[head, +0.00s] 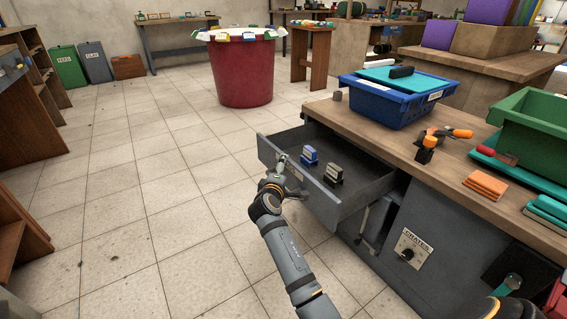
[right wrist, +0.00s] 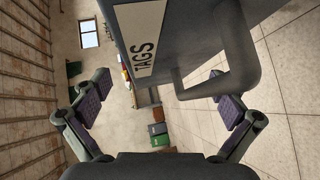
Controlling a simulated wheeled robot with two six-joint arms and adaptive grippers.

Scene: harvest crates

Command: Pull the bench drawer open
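The bench drawer (head: 315,193) is grey and stands well out from the bench, so its inside shows in the head view. A blue-and-white item (head: 309,156) and a dark item with a pale top (head: 333,174) stand in it. In the right wrist view, the drawer front (right wrist: 195,25) fills the top, with a "TAGS" label and a grey bar handle (right wrist: 240,82). My right gripper (head: 280,165) is at the drawer front. Its fingers (right wrist: 162,98) are wide apart, with the handle near the right finger; contact cannot be told. My left gripper is not in view.
The wooden bench top (head: 400,150) holds a blue crate (head: 390,105), a green crate (head: 530,128), orange cloths (head: 485,185) and tools. A "CRATES" panel (head: 412,247) is below. A red tub (head: 243,75) stands behind. The tiled floor left of the drawer is clear.

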